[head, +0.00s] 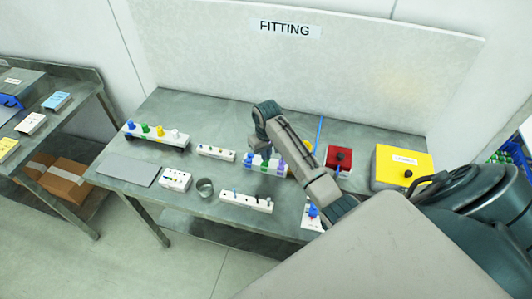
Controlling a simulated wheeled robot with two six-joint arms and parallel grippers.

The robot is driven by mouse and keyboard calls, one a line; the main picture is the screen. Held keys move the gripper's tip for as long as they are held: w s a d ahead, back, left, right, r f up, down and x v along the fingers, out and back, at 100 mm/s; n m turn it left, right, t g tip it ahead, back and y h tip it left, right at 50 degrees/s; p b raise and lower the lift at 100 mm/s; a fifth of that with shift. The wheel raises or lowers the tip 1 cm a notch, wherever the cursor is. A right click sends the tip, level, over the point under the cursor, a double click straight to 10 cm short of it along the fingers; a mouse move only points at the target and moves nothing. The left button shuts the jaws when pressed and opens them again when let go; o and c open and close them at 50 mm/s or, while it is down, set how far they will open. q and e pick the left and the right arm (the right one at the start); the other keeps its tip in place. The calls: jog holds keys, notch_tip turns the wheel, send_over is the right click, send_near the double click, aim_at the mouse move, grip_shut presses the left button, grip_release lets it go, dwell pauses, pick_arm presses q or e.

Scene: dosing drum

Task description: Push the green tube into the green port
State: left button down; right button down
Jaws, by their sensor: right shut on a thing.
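My right gripper (263,149) points down over a white block (247,167) near the middle of the table. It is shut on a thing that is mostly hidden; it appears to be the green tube. A green part (265,162), seemingly the green port, shows just under the fingers, between blue and purple ports (281,165). Whether the tube touches or sits in the port is too small to tell. My left gripper is not in view.
A white block (160,139) with coloured knobs stands at the back left. A grey mat (129,169), a grey cup (205,187) and a long white strip (246,202) lie nearer. A red box (339,158) and a yellow box (402,165) stand right.

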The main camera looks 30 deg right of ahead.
jog(key=c, duration=1.5)
grip_release()
notch_tip(320, 180, up, 7)
jog(key=shift+r+b, duration=0.1)
jog(key=shift+b, duration=1.1)
notch_tip(320, 180, up, 4)
jog(key=p, duration=0.3)
jog(key=shift+s+f, duration=0.15)
jog(key=shift+f, duration=0.1)
